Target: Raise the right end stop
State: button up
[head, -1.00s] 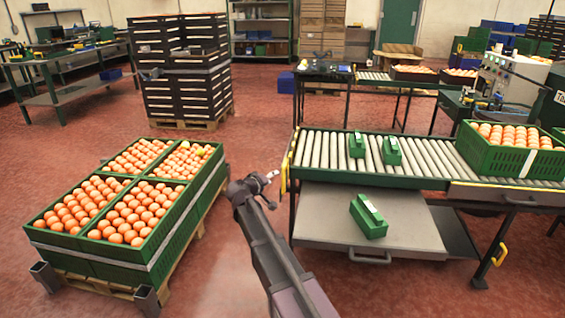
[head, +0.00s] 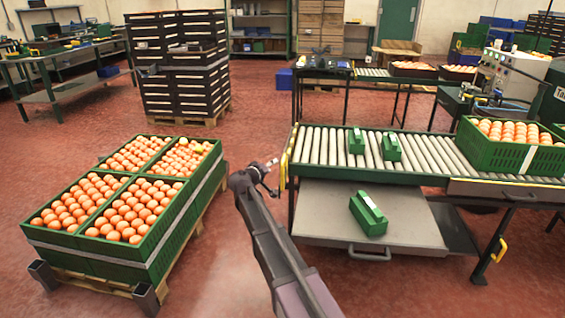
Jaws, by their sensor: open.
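A yellow bar (head: 285,160) stands at the left end of the roller conveyor (head: 322,150); I cannot tell whether it is an end stop. My gripper (head: 272,172) is just left of this bar, small in the picture, with its fingers apart and nothing seen between them. I cannot tell whether it touches the bar. The conveyor's right end is partly hidden by a green crate of oranges (head: 478,150), and no end stop can be made out there. A yellow handle (head: 502,251) is on the lower right of the conveyor frame.
Two green blocks (head: 355,143) (head: 391,149) sit on the rollers. Another green block (head: 368,216) lies on the grey shelf (head: 325,215) below. Stacked orange crates (head: 172,232) stand on a pallet at left. Red floor is open behind my gripper.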

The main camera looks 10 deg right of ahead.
aim_at(284, 158)
jog(key=b+x, duration=0.2)
jog(key=x, duration=0.8)
jog(key=shift+w+d+f, duration=0.1)
grip_shut()
